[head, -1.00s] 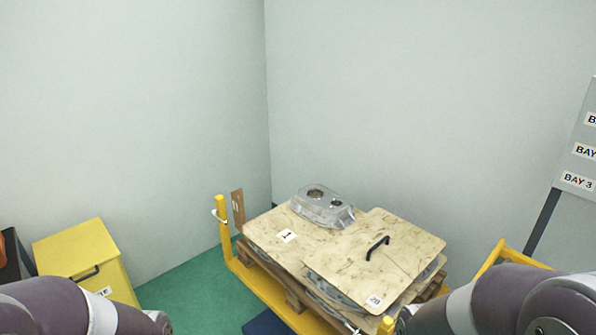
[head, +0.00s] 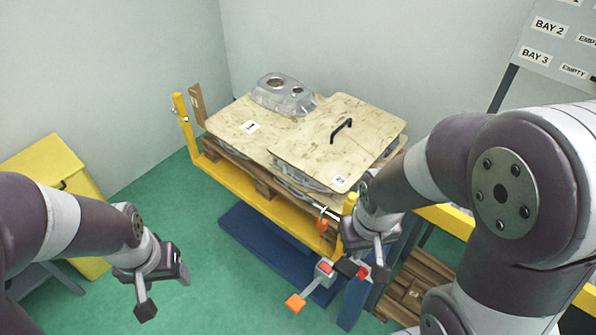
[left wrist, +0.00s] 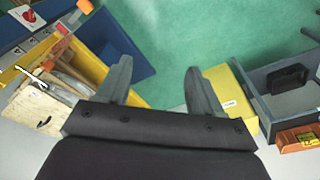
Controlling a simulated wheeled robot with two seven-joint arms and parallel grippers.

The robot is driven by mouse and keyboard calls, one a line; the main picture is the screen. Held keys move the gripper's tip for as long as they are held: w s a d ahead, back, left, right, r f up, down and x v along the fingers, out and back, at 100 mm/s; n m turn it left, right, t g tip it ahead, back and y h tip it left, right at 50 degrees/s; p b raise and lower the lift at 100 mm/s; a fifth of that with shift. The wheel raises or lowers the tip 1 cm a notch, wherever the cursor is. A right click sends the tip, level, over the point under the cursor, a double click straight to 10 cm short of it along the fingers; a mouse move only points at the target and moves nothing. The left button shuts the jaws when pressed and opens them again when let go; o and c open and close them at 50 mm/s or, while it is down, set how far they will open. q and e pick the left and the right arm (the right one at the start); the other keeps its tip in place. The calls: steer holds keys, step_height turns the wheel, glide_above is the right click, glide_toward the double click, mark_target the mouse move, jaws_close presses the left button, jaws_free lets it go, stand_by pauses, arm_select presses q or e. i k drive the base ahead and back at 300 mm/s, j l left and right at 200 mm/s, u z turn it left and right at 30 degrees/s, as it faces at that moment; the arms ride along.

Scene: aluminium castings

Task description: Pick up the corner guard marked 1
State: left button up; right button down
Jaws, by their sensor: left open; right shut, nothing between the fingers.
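A narrow brown upright piece (head: 196,104), which looks like a corner guard, stands at the far left corner of the pallet stack, close to the yellow post. Its dark marking is too small to read. A white label reading 1 lies on the pale lower board (head: 226,123). My left gripper (head: 165,292) is open and empty over the green floor, left of and in front of the stack, well apart from the brown piece. Its open fingers show in the left wrist view (left wrist: 158,85). My right gripper (head: 362,268) is shut and empty by the stack's front right corner.
A yellow frame (head: 237,190) with a yellow post (head: 182,120) surrounds the stack. A grey casting (head: 284,94) and an upper board with a black handle (head: 341,129) lie on top. A yellow cabinet (head: 42,165) stands left. Green floor lies clear between.

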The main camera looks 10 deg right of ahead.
mark_target(202, 107)
steer(key=i+z, duration=0.1)
steer(key=z, duration=0.3)
steer(key=j+z, duration=0.15)
steer(key=z, duration=0.25)
steer(key=j+z, duration=0.15)
steer(key=z, duration=0.25)
steer(key=i+j+z, duration=0.2)
steer(key=j+z, duration=0.3)
steer(key=j, duration=1)
steer(key=j+z, duration=0.5)
steer(key=j, duration=1.6)
steer(key=k+j, duration=0.1)
steer(key=j, duration=0.55)
